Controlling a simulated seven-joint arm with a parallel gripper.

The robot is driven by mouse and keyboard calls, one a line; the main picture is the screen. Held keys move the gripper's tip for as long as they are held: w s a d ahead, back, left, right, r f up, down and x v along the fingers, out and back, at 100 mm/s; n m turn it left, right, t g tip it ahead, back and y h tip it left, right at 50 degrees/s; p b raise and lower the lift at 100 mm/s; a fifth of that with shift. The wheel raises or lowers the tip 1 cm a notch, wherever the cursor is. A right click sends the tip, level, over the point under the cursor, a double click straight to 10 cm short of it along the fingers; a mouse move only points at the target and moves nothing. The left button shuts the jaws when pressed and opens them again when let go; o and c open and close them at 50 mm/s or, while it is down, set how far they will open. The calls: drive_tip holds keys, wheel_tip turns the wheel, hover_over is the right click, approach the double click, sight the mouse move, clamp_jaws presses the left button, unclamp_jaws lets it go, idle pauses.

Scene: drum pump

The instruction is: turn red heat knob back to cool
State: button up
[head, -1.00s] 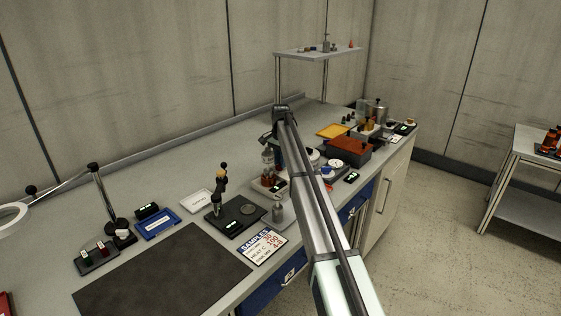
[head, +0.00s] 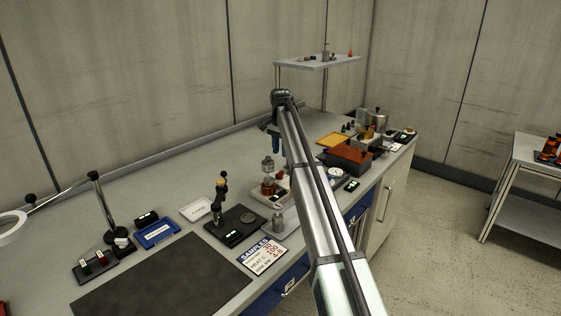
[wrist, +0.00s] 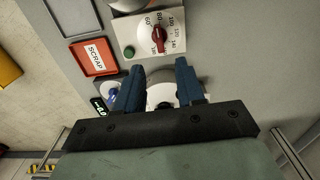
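The red heat knob (wrist: 158,34) sits on a white dial plate with numbers around it, near the top of the wrist view. Its bar stands nearly upright in the picture; I cannot tell which end is the pointer. My gripper (wrist: 158,68) is open, its two blue fingers apart and pointing toward the dial, with their tips below it in the picture. Nothing is held. In the head view my gripper (head: 276,143) hangs above the bench, just behind the stirrer with the flask (head: 267,172). I cannot make out the knob clearly there.
A green button (wrist: 128,52) is beside the dial. A red SCRAP tray (wrist: 94,57) lies to its left. A white round object (wrist: 162,94) shows between the fingers. An orange-red bin (head: 348,156) stands right of my arm; a dark mat (head: 165,280) lies at the front left.

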wheel_tip(320, 180, up, 5)
hover_over(280, 175)
drive_tip(key=w, duration=0.1)
drive_tip(key=shift+w+d+f, duration=0.1)
drive_tip(key=shift+d+f, duration=0.05)
drive_tip(key=shift+f, duration=0.05)
drive_tip(key=shift+c, duration=0.3)
drive_tip(key=shift+d, duration=0.2)
drive_tip(key=shift+c, duration=0.7)
drive_tip(key=s+f, duration=0.1)
drive_tip(key=s, duration=0.1)
drive_tip(key=s+d+f, duration=0.1)
drive_tip(key=s+f, duration=0.1)
drive_tip(key=s, duration=0.1)
drive_tip(key=s+d+f, duration=0.1)
drive_tip(key=s+f, duration=0.1)
drive_tip(key=shift+s+d, duration=0.15)
drive_tip(key=shift+d, duration=0.1)
clamp_jaws()
drive_tip(key=s+f+t, duration=0.3)
drive_tip(key=s+f, duration=0.1)
drive_tip(key=s, duration=0.2)
drive_tip(key=w+r+n+t+y, duration=0.1)
drive_tip(key=w+r+t, duration=0.2)
drive_tip(key=w+t, duration=0.15)
drive_tip(key=x, duration=1)
drive_tip(key=shift+w, duration=0.15)
